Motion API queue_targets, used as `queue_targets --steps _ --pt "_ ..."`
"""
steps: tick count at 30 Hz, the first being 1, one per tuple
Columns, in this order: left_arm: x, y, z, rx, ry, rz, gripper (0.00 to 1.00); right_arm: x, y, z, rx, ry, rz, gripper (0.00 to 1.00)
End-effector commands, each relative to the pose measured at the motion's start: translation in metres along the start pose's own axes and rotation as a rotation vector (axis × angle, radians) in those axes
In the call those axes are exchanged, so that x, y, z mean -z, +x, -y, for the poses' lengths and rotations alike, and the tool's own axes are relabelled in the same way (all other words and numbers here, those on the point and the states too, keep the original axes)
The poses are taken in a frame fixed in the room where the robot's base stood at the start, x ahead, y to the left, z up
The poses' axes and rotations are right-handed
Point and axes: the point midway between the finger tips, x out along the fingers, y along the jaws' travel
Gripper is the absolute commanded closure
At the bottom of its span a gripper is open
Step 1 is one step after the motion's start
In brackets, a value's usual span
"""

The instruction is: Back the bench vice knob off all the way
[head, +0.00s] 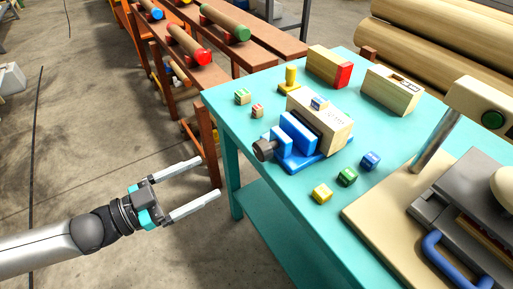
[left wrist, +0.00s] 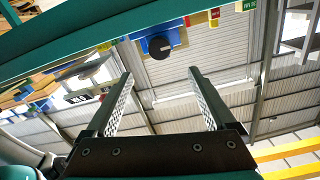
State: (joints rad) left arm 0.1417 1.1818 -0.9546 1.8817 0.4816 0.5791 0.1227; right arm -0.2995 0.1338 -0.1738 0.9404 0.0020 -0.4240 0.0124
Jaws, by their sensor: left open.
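The blue bench vice (head: 299,132) stands near the left edge of the turquoise table (head: 228,118). Its dark round knob (head: 262,150) sticks out over that edge toward my left gripper. A pale wooden block (head: 336,128) sits at the vice's far side. My left gripper (head: 210,177) is open and empty, short of the table edge and apart from the knob. In the left wrist view the knob (left wrist: 160,47) shows beyond the open fingers (left wrist: 160,73), roughly centred between them, with blue vice parts behind it. My right gripper is not in view.
Small coloured blocks, such as a yellow one (head: 322,193) and a green one (head: 347,177), lie by the vice. A machine with a blue handle (head: 447,262) stands at the right. Brown racks (head: 205,75) hold rollers behind.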

Motion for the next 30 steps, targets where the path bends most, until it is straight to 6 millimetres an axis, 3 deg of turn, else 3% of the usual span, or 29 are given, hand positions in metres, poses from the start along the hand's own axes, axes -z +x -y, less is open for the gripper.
queue_targets --steps 5,21,30 --pt "0.001 0.017 0.0 -0.001 0.0 -0.005 0.11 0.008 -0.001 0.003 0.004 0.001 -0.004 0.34" --pt "0.0 0.113 0.0 -0.001 0.002 -0.003 0.11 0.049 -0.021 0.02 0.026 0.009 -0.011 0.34" --pt "0.0 0.145 0.0 0.0 0.001 0.0 0.11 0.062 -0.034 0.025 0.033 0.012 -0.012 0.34"
